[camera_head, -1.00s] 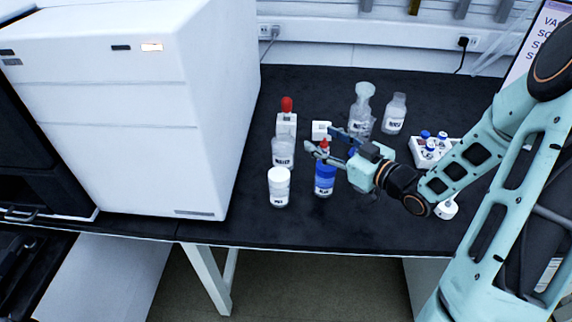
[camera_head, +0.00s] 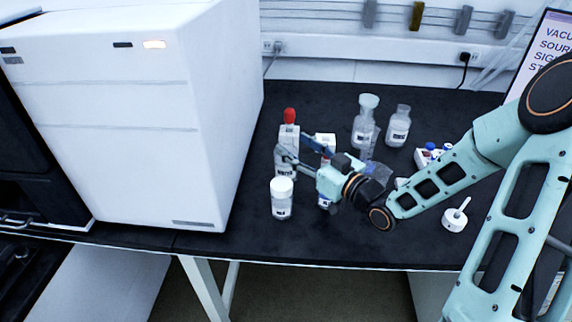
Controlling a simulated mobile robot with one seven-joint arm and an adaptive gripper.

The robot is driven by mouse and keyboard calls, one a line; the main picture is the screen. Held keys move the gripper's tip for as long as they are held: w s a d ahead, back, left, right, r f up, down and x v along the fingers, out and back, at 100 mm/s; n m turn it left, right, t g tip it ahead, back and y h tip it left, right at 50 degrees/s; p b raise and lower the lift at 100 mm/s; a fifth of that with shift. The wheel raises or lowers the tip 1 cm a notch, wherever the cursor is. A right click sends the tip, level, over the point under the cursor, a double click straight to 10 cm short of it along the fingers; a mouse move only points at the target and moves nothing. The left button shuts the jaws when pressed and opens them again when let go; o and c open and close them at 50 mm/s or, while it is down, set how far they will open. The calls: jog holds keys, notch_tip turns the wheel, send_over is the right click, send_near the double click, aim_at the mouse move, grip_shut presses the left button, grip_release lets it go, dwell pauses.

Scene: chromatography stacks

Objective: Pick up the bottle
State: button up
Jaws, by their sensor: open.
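Several bottles stand on the black bench, and I cannot tell which one the task means. A bottle with a red cap (camera_head: 289,116) stands upright, its lower part behind my gripper. My gripper (camera_head: 293,145) is open and empty, its two fingertips in front of this bottle in the picture; contact cannot be told. A clear labelled bottle (camera_head: 283,171) stands nearer, partly covered by a finger. A white-capped jar (camera_head: 282,199) stands in front of it. Two clear bottles (camera_head: 363,126) (camera_head: 398,127) stand at the back right.
A large white instrument (camera_head: 150,120) fills the left side. A small white box (camera_head: 325,141) stands behind my gripper. A rack with blue-capped vials (camera_head: 428,156) is partly behind my arm. A white round item (camera_head: 456,217) lies at right. The bench's front right is mostly clear.

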jog(key=shift+x, duration=1.35)
grip_shut()
